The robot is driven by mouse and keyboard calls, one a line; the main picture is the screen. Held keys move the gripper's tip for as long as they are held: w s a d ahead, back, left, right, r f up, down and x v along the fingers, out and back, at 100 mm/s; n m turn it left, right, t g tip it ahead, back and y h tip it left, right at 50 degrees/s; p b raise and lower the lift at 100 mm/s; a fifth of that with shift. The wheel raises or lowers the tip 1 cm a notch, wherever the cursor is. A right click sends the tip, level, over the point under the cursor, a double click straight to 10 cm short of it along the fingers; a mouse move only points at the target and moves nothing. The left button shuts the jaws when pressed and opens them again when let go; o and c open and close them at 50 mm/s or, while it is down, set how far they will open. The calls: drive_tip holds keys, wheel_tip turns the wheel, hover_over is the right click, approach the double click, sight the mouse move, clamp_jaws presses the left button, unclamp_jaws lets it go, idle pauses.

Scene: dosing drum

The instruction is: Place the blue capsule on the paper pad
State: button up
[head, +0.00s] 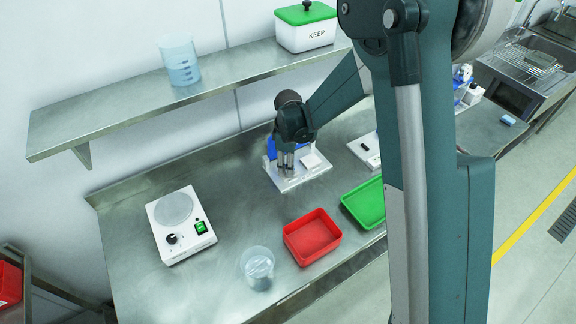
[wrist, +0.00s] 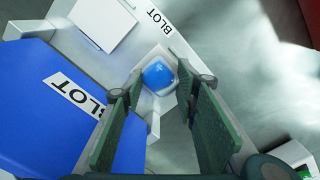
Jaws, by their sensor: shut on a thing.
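The blue capsule (wrist: 158,75) shows in the wrist view between the tips of my gripper (wrist: 160,78), which is shut on it. It is over or at a small pale seat on the light plate marked BLOT; I cannot tell whether it touches. The paper pad (wrist: 101,23) looks like the white square at the upper left of the wrist view, with nothing on it. In the head view the pad (head: 314,160) lies just right of my gripper (head: 285,170), and the capsule is hidden there.
A blue panel (wrist: 45,100) marked BLOT stands close beside my fingers. On the steel bench are a white hotplate-like device (head: 180,225), a clear beaker (head: 258,268), a red tray (head: 312,238) and a green tray (head: 366,203). A shelf (head: 120,110) hangs above.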

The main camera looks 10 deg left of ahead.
drive_tip(key=shift+f, duration=0.2)
drive_tip(key=o, duration=0.7)
drive_tip(key=shift+r, duration=0.2)
drive_tip(key=shift+r, duration=6)
